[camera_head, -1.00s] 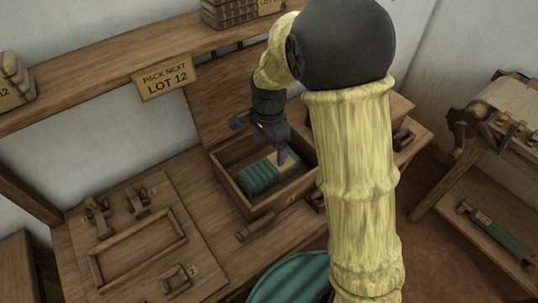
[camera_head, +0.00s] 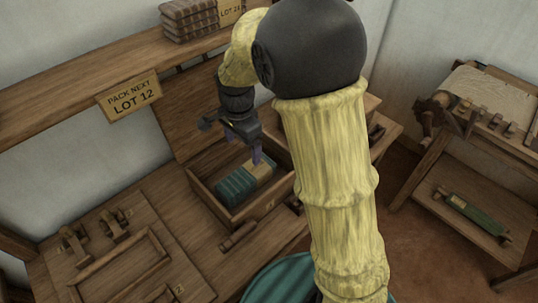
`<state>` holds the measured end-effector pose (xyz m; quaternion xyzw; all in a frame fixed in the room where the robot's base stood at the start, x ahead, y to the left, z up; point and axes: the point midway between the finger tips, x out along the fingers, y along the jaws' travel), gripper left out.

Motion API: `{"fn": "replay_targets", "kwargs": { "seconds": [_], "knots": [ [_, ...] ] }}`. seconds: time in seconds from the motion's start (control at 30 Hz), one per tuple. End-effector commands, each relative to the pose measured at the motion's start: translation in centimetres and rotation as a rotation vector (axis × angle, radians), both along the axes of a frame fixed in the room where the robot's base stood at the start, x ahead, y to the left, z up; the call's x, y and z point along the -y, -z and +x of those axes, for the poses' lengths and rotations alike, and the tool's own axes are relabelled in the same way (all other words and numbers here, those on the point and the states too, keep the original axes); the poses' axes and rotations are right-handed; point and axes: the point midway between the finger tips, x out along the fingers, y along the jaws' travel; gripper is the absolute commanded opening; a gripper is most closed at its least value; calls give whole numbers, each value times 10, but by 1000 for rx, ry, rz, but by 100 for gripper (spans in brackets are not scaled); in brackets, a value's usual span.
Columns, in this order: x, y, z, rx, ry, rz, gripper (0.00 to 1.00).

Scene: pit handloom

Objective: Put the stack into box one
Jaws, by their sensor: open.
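A green stack with a pale band or label (camera_head: 236,185) lies inside an open wooden box (camera_head: 228,216) on the bench; I cannot read a number on the box. My gripper (camera_head: 256,157) is open above the box, with its purple fingertips over the stack's far right end. I cannot tell whether the fingertips touch the stack. My arm covers part of the box's right surroundings.
A sign reading "PACK NEXT LOT 12" (camera_head: 130,97) hangs from the shelf (camera_head: 60,113). Brown bundles (camera_head: 189,18) stand on that shelf beside a "LOT 24" label (camera_head: 231,10). A wooden frame (camera_head: 118,268) lies on the bench at left. A side stand (camera_head: 440,180) is at right.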

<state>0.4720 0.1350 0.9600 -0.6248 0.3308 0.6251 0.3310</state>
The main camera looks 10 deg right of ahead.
Motion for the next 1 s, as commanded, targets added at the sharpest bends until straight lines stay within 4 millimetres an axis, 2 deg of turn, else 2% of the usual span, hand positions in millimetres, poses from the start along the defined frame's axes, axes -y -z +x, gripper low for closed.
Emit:
{"fn": "replay_targets", "kwargs": {
  "seconds": [0.13, 0.27, 0.5, 0.63, 0.8, 1.0],
  "knots": [
    [13, -1, -6, 13, -54, 5, 87],
    [41, -1, -22, 48, -197, 11, 87],
    [98, 1, -72, 144, -586, -22, 87],
    [121, 4, -101, 186, -791, -66, 87],
    [135, 7, -123, 211, -950, -109, 87],
    [136, 8, -125, 214, -973, -115, 87]
  ]
}}
